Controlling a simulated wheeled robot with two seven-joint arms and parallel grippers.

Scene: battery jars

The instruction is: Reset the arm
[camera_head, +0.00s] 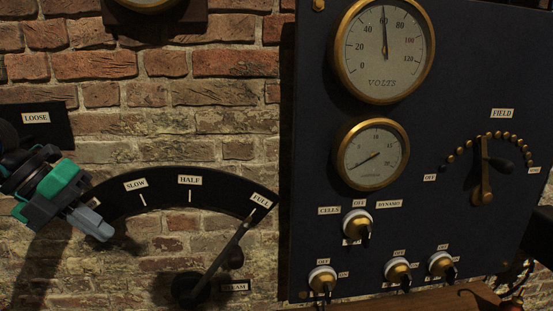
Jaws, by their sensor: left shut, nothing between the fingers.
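My left gripper (92,223) comes in from the left edge, teal and black with grey fingers. It is shut and empty, in front of the left end of the curved dark scale plate (163,192). The plate is marked SLOW, HALF and FULL. A dark lever (228,253) on the brick wall slants up to the right, its upper end by the FULL label. The gripper is well to the left of the lever and apart from it. My right gripper does not show.
A dark panel (460,75) on the right carries a VOLTS gauge (383,70), a smaller gauge (372,167), a FIELD lever (484,185) and several brass switches. A LOOSE label (36,118) is at upper left. A wooden ledge (425,299) runs below the panel. Bare brick lies between gripper and lever.

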